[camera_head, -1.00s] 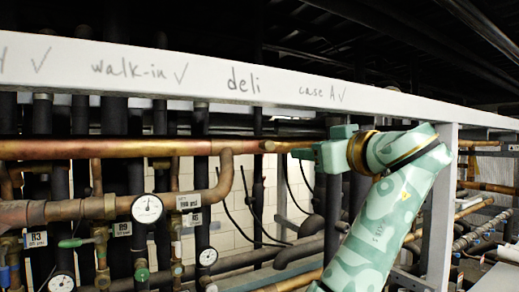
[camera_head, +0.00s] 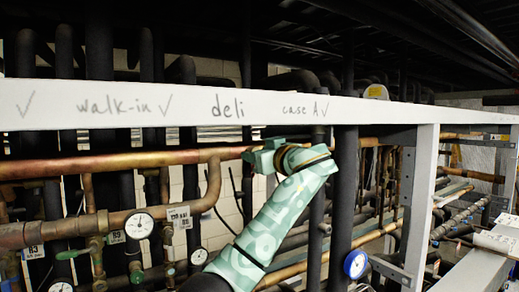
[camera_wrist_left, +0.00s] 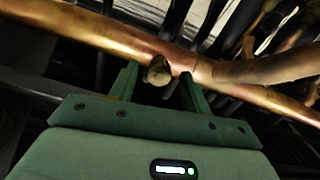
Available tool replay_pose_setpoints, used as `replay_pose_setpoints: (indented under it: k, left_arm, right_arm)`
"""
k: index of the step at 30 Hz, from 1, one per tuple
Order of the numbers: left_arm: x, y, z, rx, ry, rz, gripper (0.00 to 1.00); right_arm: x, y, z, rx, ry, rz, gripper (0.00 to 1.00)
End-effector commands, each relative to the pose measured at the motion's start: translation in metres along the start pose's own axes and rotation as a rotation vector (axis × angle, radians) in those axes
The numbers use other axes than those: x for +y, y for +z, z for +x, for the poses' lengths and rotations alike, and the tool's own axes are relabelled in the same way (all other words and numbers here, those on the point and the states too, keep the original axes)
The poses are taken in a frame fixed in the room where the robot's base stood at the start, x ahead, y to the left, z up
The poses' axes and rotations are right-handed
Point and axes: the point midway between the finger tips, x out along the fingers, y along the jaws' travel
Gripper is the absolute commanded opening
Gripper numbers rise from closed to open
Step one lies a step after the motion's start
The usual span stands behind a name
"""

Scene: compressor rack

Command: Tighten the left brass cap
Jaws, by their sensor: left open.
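My left gripper (camera_head: 252,158) is at the horizontal copper pipe (camera_head: 110,165), to the right of the pipe's downward elbow, in the head view. It also shows in the left wrist view (camera_wrist_left: 160,82), its two green fingers open and apart. In the head view the cap is hidden at the gripper. My right gripper is not in view.
A white beam (camera_head: 60,103) with handwritten labels crosses above my arm. A white post (camera_head: 421,200) stands to the right. A white-faced gauge (camera_head: 139,225) and a blue-rimmed gauge (camera_head: 355,264) sit lower down. A branch pipe (camera_wrist_left: 265,68) lies close to the right finger.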

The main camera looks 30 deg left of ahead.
Motion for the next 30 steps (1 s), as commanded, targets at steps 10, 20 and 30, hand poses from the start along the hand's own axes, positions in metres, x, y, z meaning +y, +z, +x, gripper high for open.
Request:
replay_pose_setpoints:
  k: [10,20,30]
  left_arm:
    - [0.000,0.001,0.000,0.000,0.000,0.000,0.09]
    - [0.000,0.001,-0.001,-0.001,0.002,0.025,0.03]
    - [0.000,0.002,-0.001,-0.001,0.003,0.218,0.03]
  right_arm:
    - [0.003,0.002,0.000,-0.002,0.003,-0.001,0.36]
    - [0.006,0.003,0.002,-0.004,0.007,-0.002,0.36]
    - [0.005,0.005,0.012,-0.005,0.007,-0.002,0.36]
